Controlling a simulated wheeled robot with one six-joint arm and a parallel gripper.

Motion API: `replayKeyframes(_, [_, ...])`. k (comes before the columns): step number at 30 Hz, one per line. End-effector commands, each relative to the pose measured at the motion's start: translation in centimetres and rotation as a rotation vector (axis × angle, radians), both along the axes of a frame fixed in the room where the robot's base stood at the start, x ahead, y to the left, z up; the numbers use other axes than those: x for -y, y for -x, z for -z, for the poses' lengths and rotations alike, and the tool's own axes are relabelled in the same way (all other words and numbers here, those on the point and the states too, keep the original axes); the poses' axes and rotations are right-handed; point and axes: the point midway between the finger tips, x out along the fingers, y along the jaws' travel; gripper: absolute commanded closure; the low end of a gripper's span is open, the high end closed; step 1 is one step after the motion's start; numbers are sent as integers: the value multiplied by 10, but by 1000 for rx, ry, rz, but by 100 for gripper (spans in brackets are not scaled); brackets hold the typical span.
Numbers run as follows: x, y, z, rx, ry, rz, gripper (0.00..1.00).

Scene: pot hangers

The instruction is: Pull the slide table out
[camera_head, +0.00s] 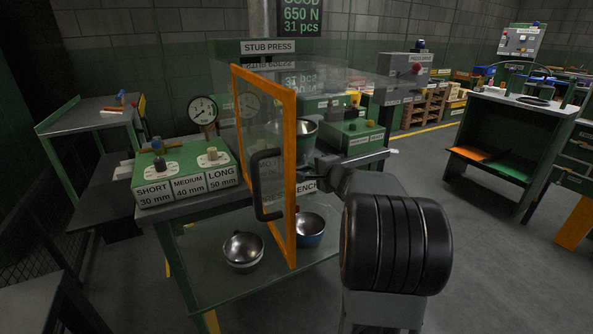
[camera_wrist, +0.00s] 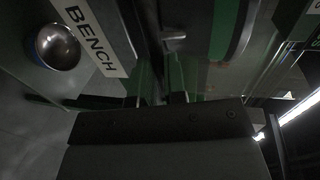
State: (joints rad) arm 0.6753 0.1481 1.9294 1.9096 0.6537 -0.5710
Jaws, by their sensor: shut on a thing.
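The slide table is mostly hidden in the head view, behind the orange-framed clear guard and my arm at the stub press (camera_head: 268,47). A metal cup (camera_head: 306,133) shows just right of the orange frame, above my gripper. My gripper (camera_head: 300,177) reaches in at the bench front, just right of the guard frame. In the wrist view my gripper (camera_wrist: 166,85) is shut on what looks like the slide table's handle, a small grey piece (camera_wrist: 173,40). The exact contact is dark and hard to make out.
The orange-framed guard (camera_head: 287,170) with a black handle (camera_head: 258,185) stands close left of my gripper. Metal bowls (camera_head: 243,251) (camera_head: 309,228) sit on the lower shelf. A green control box (camera_head: 187,177) and a dial gauge (camera_head: 203,112) are left. Open floor lies right.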

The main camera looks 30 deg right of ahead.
Motion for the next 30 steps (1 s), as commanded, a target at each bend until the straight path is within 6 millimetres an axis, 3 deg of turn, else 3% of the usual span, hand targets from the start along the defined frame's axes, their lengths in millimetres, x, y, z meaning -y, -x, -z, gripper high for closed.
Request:
replayKeyframes(4, [0, 12, 0, 1, 3, 3, 100])
replayKeyframes(13, [-1, 12, -1, 0, 1, 2, 100])
replayKeyframes(14, [-1, 12, -1, 0, 1, 2, 86])
replayKeyframes(17, [-2, 11, -1, 0, 1, 0, 77])
replayKeyframes(25, [-4, 13, -1, 0, 1, -3, 77])
replayKeyframes(30, [-3, 32, -6, 1, 1, 1, 77])
